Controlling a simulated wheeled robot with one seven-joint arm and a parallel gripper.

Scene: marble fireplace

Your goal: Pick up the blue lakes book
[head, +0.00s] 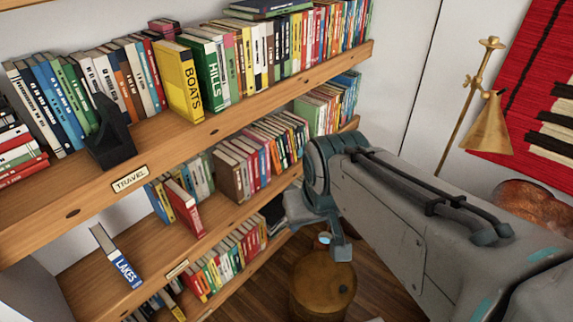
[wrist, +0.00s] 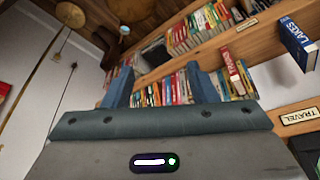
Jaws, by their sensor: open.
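The blue lakes book (head: 125,270), with a blue and white spine lettered LAKES, stands alone near the left end of a lower wooden shelf in the head view. In the wrist view the book (wrist: 298,42) is at the far upper right, its spine turned sideways. My gripper (wrist: 161,86) is open and empty, with its two blue-grey fingers wide apart. It is well to the right of the book in the head view, where its fingertips are hard to make out.
A red book (head: 183,208) leads a row farther right on the lakes book's shelf. The upper shelf (head: 206,135) with the TRAVEL label (head: 130,179) overhangs it. A brown rounded vessel (head: 322,285) stands below my arm. Bare shelf surrounds the lakes book.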

